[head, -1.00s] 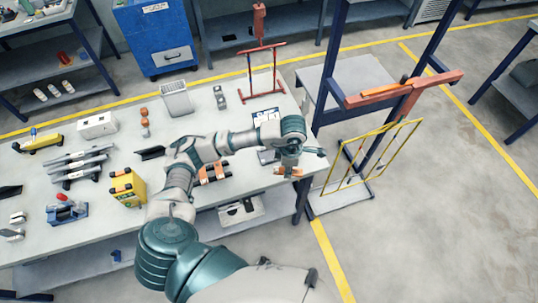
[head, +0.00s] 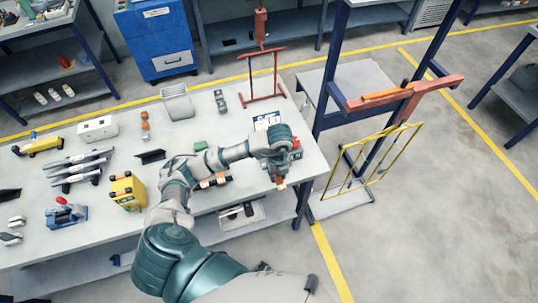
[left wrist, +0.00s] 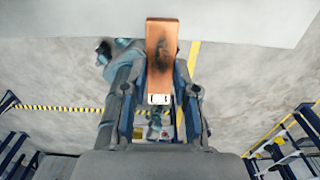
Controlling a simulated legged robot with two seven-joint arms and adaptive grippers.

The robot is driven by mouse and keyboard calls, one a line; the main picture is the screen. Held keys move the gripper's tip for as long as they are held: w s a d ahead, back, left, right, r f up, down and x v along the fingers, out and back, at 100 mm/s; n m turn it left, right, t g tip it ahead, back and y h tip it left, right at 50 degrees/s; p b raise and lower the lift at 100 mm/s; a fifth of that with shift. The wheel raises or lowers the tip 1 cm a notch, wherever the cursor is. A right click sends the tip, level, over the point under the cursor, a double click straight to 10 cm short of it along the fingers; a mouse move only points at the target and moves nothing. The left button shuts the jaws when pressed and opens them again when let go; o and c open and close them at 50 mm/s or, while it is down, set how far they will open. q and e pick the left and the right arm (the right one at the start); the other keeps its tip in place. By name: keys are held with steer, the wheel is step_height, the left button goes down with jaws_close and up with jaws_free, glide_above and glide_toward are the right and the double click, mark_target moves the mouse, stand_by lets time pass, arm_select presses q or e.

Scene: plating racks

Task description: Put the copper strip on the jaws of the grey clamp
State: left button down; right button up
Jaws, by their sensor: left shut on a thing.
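The copper strip (left wrist: 162,50) is a flat orange-brown bar with a dark smudge on its face. In the left wrist view it sticks out past the fingers of my left gripper (left wrist: 160,88), which is shut on its near end. In the head view my left gripper (head: 279,175) is over the front right part of the table, and a small end of the strip (head: 281,184) shows below it. I cannot clearly pick out the grey clamp; my left arm covers part of the table there. My right gripper is not in view.
The white table (head: 235,135) carries a yellow box (head: 127,190), a blue tool with a red top (head: 67,213), a grey bin (head: 177,101) and a red stand (head: 265,75). A yellow wire rack (head: 372,160) stands at the right, beyond the table's edge.

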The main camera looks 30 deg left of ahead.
arm_select(q)
steer(key=w+a, duration=0.2)
steer(key=a, duration=0.1)
steer(key=w+a, duration=0.3)
steer(key=w+a+f+p, duration=0.1)
steer(key=w+a, duration=0.1)
steer(key=a, duration=0.1)
steer(key=shift+w, duration=0.3)
steer(key=shift+w+a+f, duration=0.1)
steer(key=shift+w+a, duration=0.05)
steer(key=shift+w, duration=0.05)
steer(key=shift+f, duration=0.15)
steer(key=shift+d+f+p, duration=0.15)
steer(key=shift+f+p, duration=0.1)
steer(key=shift+f, duration=0.3)
steer(key=shift+d+f+p, duration=0.15)
steer(key=shift+f+p, duration=0.05)
steer(key=shift+f, duration=0.7)
steer(key=shift+a+f, duration=0.1)
steer(key=shift+f, duration=0.05)
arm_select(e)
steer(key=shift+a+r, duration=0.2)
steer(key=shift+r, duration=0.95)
arm_select(q)
steer(key=c, duration=0.9)
jaws_free()
steer(key=shift+a, duration=0.2)
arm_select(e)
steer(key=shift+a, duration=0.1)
